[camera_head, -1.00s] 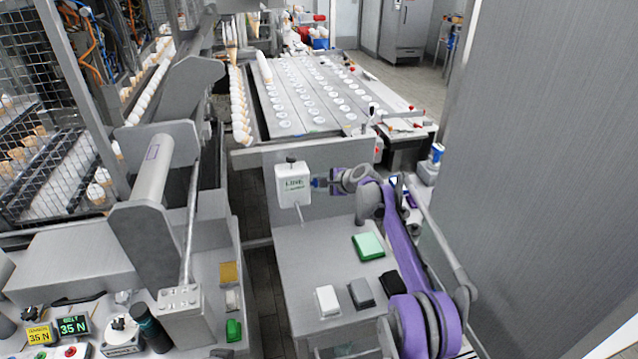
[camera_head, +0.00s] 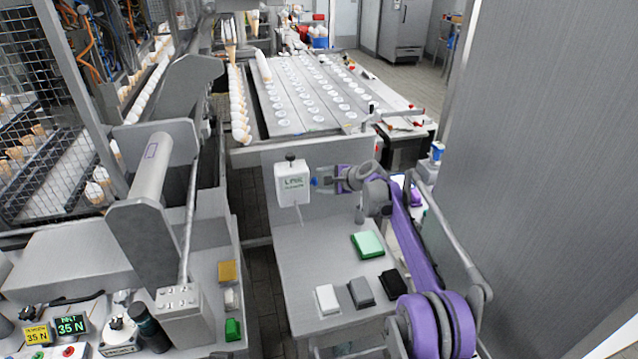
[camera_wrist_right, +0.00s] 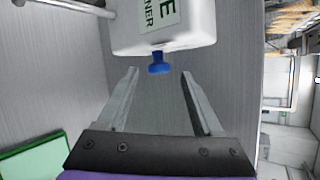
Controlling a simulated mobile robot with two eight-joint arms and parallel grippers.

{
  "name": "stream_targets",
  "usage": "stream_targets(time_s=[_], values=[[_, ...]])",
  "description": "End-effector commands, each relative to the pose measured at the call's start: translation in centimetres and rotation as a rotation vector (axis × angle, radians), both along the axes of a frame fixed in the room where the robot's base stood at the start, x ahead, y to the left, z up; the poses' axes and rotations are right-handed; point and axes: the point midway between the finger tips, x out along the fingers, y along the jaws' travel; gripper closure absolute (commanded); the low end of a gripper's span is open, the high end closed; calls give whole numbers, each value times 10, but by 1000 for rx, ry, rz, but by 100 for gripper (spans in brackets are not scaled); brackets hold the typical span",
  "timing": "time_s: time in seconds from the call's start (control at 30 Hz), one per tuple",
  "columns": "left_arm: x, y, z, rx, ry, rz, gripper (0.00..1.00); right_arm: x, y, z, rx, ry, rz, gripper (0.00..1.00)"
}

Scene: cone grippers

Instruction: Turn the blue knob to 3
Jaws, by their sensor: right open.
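The blue knob (camera_head: 314,182) sticks out of the right side of a white box (camera_head: 292,184) with green lettering. In the right wrist view the blue knob (camera_wrist_right: 159,64) shows at the edge of the white box (camera_wrist_right: 180,30), just beyond the fingertips and centred between them. My right gripper (camera_head: 327,182) is open and empty, a short way to the right of the knob and apart from it. Its two fingers also show in the right wrist view (camera_wrist_right: 160,76). The knob's number marks are not readable. My left gripper is not in view.
Green (camera_head: 367,244), white (camera_head: 327,298), grey (camera_head: 361,292) and black (camera_head: 391,284) blocks sit on the grey panel below the box. A conveyor with rows of white round holders (camera_head: 310,90) lies behind. A large grey wall (camera_head: 540,170) stands on the right.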

Motion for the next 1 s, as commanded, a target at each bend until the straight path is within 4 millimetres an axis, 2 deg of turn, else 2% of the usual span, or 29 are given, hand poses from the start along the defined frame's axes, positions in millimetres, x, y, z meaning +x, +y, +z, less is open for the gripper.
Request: stream_targets(time_s=[0.03, 0.3, 0.53, 0.87, 1.0], values=[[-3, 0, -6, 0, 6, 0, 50, -7, -7, 1, -1, 3, -2, 32], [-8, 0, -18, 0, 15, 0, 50, -36, -36, 27, -1, 2, -2, 32], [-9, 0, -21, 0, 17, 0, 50, -49, -49, 40, 0, 1, -1, 32], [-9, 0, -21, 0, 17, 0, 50, -50, -50, 42, 0, -1, -1, 32], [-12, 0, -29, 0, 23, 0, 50, -55, -58, 26, 9, -21, 22, 32]])
